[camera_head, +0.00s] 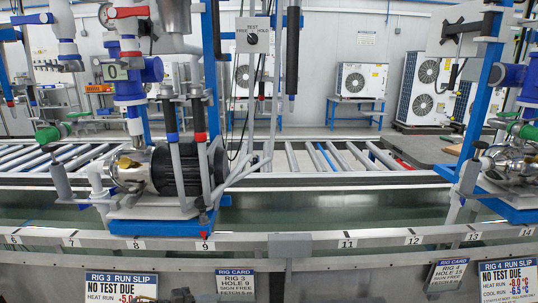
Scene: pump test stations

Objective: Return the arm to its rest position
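Dark parts that look like my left gripper (168,298) just show at the bottom edge, in front of the lower edge of the Rig 3 run slip. Dark parts that look like my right gripper (454,295) show at the bottom right, near the Rig 4 cards. Both are mostly cut off by the frame, and I cannot tell how far apart their fingers are. Nothing held shows in either. Both are low, in front of the bench and below its numbered rail (340,244).
A pump rig (170,172) with blue and white piping stands on the left, another rig (510,165) at the right edge. A roller conveyor (300,158) runs behind them. Cards hang below the rail: Rig 3 run slip (105,279), Rig 3 card (235,280), Rig 4 run slip (506,279).

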